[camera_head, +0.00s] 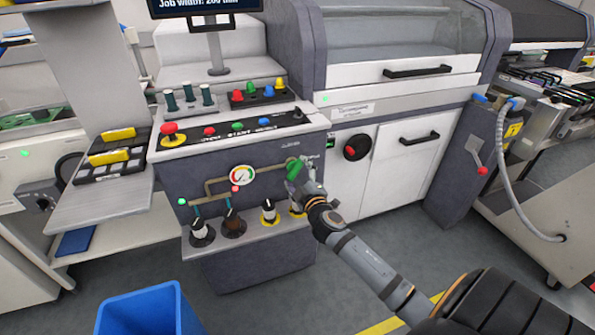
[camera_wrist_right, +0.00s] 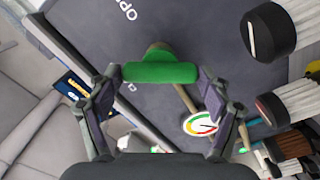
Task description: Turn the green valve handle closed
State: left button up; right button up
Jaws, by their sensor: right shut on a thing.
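The green valve handle (camera_head: 293,170) sits at the right end of a brass pipe on the front of the dark grey machine panel. In the right wrist view the handle (camera_wrist_right: 160,72) lies as a short green bar across the picture, between my two fingertips. My right gripper (camera_head: 302,174) is at the handle and partly covers it in the head view; in the wrist view its fingers (camera_wrist_right: 162,78) close on the two ends of the bar. Lettering beginning "OP" is on the panel near the handle. My left gripper is not in view.
A round pressure gauge (camera_head: 241,175) is on the pipe left of the handle. Several black-topped knobs, including one (camera_head: 269,211), stand on the ledge below. A red-centred rotary switch (camera_head: 356,147) is to the right. A blue bin (camera_head: 140,312) stands on the floor at lower left.

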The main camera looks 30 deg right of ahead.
jog(key=n+p, duration=0.2)
jog(key=n, duration=0.4)
jog(key=shift+n, duration=0.3)
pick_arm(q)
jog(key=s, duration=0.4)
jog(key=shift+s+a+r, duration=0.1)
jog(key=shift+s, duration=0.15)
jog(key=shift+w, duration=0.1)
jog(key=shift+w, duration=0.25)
pick_arm(e)
jog(key=o, duration=0.9)
jog(key=shift+o, duration=1)
jog(key=shift+a, duration=0.1)
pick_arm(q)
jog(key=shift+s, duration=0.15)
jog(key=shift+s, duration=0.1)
